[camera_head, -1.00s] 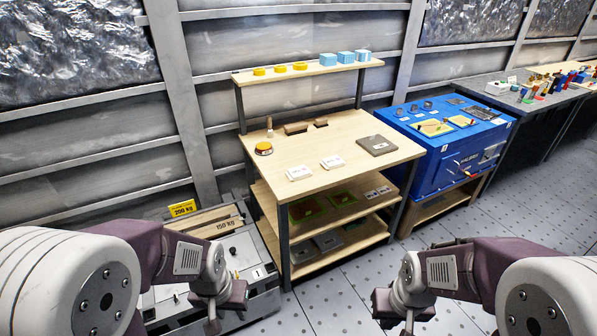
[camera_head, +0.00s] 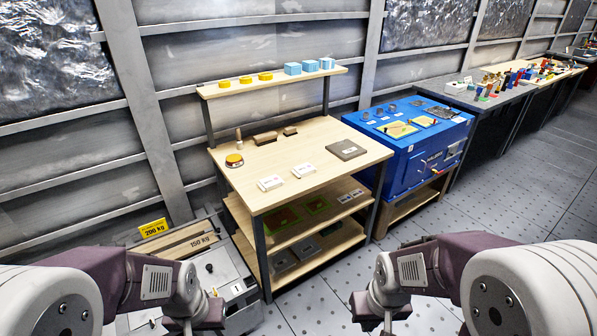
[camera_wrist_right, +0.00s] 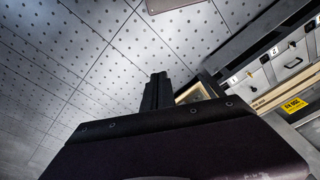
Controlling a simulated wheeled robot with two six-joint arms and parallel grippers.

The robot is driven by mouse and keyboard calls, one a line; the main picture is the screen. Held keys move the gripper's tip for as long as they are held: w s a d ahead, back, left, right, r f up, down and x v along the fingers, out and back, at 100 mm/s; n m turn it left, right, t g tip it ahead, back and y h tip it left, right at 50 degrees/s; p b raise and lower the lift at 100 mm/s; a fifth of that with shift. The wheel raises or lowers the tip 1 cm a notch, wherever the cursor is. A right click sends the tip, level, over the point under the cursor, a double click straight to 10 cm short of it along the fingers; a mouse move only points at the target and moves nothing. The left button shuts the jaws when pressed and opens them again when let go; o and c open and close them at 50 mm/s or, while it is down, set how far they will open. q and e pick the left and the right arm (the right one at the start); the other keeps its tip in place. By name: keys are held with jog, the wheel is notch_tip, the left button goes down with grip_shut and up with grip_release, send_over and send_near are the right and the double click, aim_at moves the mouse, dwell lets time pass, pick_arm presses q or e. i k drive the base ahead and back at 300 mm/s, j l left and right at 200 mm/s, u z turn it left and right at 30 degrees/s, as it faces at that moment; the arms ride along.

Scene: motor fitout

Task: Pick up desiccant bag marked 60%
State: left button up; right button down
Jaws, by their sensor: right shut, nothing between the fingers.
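Two small white packets lie on the wooden bench top, a left one (camera_head: 271,183) and a right one (camera_head: 303,170). Their markings are too small to read, so I cannot tell which bag is marked 60%. My right gripper (camera_head: 387,328) hangs low in front of the bench, at the picture's bottom edge. In the right wrist view the right gripper (camera_wrist_right: 158,90) is shut and empty above the floor. My left gripper (camera_head: 190,329) hangs at the bottom left, cut off by the edge; its jaws do not show clearly.
The wooden bench (camera_head: 225,172) also bears a yellow round device (camera_head: 234,160) and a grey plate (camera_head: 346,150). A raised shelf (camera_head: 291,77) holds yellow discs and blue boxes. A blue machine (camera_head: 405,160) stands right of the bench. Open floor (camera_head: 315,300) lies in front.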

aim_at(267, 184)
jog(key=i+l+u, duration=0.15)
jog(key=i, duration=0.3)
jog(key=i+l+u, duration=0.1)
jog(key=i, duration=0.35)
jog(key=i+l+u, duration=0.15)
jog(key=i, duration=0.3)
jog(key=l, duration=0.1)
